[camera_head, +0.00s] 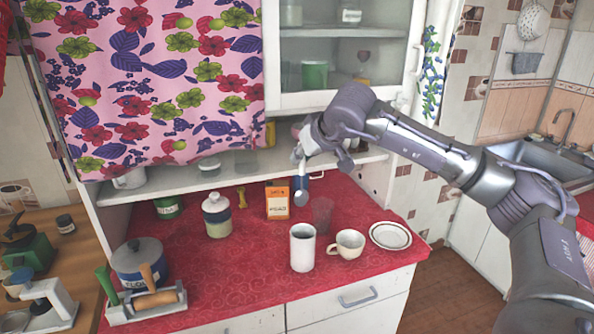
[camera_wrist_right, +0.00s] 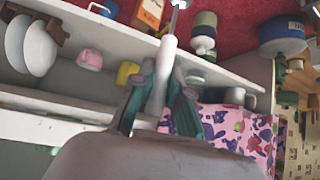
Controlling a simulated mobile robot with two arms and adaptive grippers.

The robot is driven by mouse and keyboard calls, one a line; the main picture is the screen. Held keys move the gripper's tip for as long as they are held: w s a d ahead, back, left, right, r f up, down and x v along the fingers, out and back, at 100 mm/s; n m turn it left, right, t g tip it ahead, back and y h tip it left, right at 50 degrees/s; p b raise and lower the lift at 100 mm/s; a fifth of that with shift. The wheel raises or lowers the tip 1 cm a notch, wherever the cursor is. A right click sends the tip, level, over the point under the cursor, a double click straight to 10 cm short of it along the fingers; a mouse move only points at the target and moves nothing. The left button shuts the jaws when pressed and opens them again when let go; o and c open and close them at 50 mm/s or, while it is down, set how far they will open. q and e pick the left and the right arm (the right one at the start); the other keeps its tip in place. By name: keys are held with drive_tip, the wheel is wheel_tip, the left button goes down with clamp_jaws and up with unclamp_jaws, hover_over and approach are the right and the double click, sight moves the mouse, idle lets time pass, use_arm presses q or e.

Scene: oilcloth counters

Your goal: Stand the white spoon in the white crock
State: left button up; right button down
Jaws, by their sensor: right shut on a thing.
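The white crock (camera_head: 302,248) stands upright on the red counter, near its front edge, with its open top showing. My right gripper (camera_head: 304,150) is shut on the white spoon (camera_head: 299,180) above and behind the crock. The spoon hangs roughly upright with its bowl end down, apart from the crock. In the right wrist view the two fingers (camera_wrist_right: 160,95) close around the white spoon handle (camera_wrist_right: 164,60), and a grey metal stem runs out past the top edge. The crock cannot be made out in the wrist view. My left gripper is not in view.
A dark clear glass (camera_head: 322,214) and a cream mug (camera_head: 350,244) stand close beside the crock, with a plate (camera_head: 390,235) farther right. An orange box (camera_head: 277,204) and a banded jar (camera_head: 216,216) stand behind. A shelf (camera_head: 340,165) overhangs the counter's back.

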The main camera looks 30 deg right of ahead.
sight(304, 174)
drive_tip(key=shift+s+d+f, duration=0.15)
drive_tip(key=shift+s+d+f+b, duration=0.1)
drive_tip(key=shift+d+f+b, duration=0.15)
drive_tip(key=shift+f+b, duration=0.25)
drive_tip(key=shift+a+f+b, duration=0.2)
drive_tip(key=shift+f+b, duration=0.6)
drive_tip(key=shift+f, duration=0.2)
drive_tip(key=shift+f+b, duration=0.5)
drive_tip(key=shift+f, duration=0.2)
use_arm(q)
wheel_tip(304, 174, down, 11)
drive_tip(key=b, duration=0.7)
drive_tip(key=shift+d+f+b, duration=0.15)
drive_tip(key=shift+b, duration=0.2)
use_arm(e)
drive_tip(key=shift+f, duration=4.95)
drive_tip(key=c, duration=1.1)
unclamp_jaws()
drive_tip(key=shift+o, duration=0.2)
